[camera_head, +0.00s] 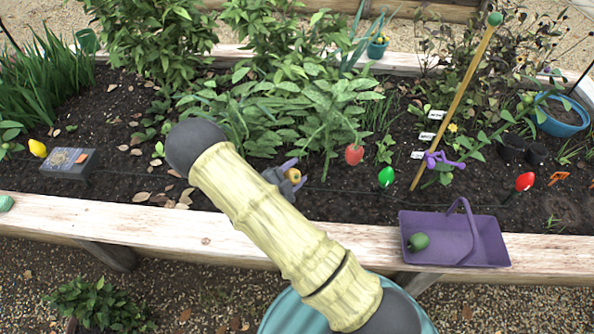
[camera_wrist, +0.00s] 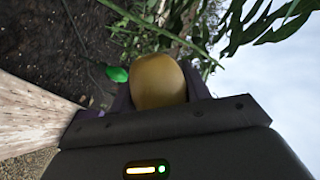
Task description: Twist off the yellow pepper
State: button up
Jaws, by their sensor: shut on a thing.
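The yellow pepper (camera_wrist: 160,82) fills the middle of the wrist view, between the two fingers of my gripper (camera_wrist: 163,95). My gripper is shut on it. In the head view my gripper (camera_head: 285,179) shows beyond my arm, low over the soil in front of the leafy plants, with a small orange-yellow part of the pepper (camera_head: 293,175) between its fingers. Whether its stem is still joined to a plant is hidden. A red pepper (camera_head: 354,154) hangs on the plant just to the right.
A purple basket (camera_head: 487,240) with a green pepper (camera_head: 418,242) in it stands on the wooden front edge (camera_head: 345,238). Green (camera_head: 386,177), red (camera_head: 525,181) and yellow (camera_head: 38,148) bulb-shaped things stand in the bed. A bamboo stake (camera_head: 455,105) leans at right.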

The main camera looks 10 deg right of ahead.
jog(key=shift+p+v, duration=0.3)
jog(key=shift+v, duration=0.9)
jog(key=shift+w+d+r, duration=0.1)
jog(key=shift+r, duration=0.05)
jog(key=shift+w+d+r+n+t+y, duration=0.3)
jog(key=shift+d, duration=0.1)
jog(key=w+d+r+n+t+y+p, duration=0.1)
jog(key=w+r+n+t+y+p, duration=0.1)
jog(key=r+p, duration=0.6)
jog(key=w+d+r+n+t+y+p, duration=0.1)
jog(key=r+n+y+p, duration=0.3)
jog(key=p, duration=0.8)
jog(key=w+d+r+n+t+y+p, duration=0.1)
jog(key=w+r+n+t+y+p, duration=0.1)
jog(key=r+y+p, duration=0.4)
notch_tip(320, 180, up, 6)
jog(key=n+p, duration=0.1)
jog(key=p, duration=0.3)
jog(key=shift+w+n+t+p, duration=0.35)
jog(key=shift+n+t+p, duration=0.05)
jog(key=shift+d+f, duration=0.15)
jog(key=shift+f, duration=0.05)
